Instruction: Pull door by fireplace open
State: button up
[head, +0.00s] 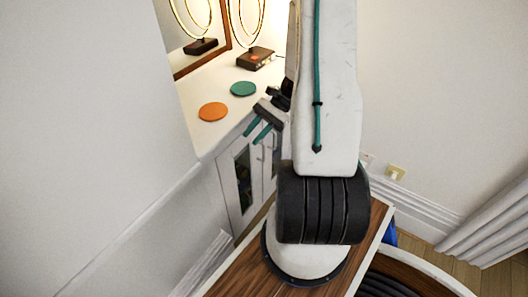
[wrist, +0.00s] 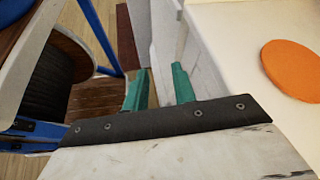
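A white cabinet with glass-paned doors stands in a recess in the head view. Its near door (head: 242,182) and its far door (head: 270,160) look closed, with slim upright handles near where they meet. My gripper (head: 260,131) is at the cabinet's front edge, near the top of the doors, with its teal fingers pointing down and left. In the wrist view my gripper (wrist: 158,86) has its fingers apart, with no object clearly held. The cabinet front lies just beyond the fingers. My arm hides the far end of the cabinet, and no fireplace is identifiable.
The white cabinet top (head: 192,100) carries an orange disc (head: 213,112), a teal disc (head: 243,88) and a ring lamp (head: 255,58). A framed mirror (head: 182,68) stands behind. A wall (head: 80,130) bounds the left; a pale curtain (head: 500,225) hangs at right.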

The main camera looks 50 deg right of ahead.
jog(key=w+d+f+m+t+h, duration=0.1)
jog(key=d+f+m+t, duration=0.4)
jog(key=f, duration=0.2)
jog(key=w+d+f+m+t, duration=0.1)
jog(key=d+f+m+t, duration=0.35)
jog(key=f, duration=0.35)
jog(key=m+t+h, duration=0.6)
jog(key=m+h, duration=0.1)
send_near(264, 159)
notch_tip(264, 159, up, 4)
jog(key=w, duration=0.3)
jog(key=shift+n, duration=0.25)
jog(key=x, duration=0.7)
jog(key=shift+w+a+r, duration=0.1)
jog(key=shift+a+r, duration=0.05)
grip_shut()
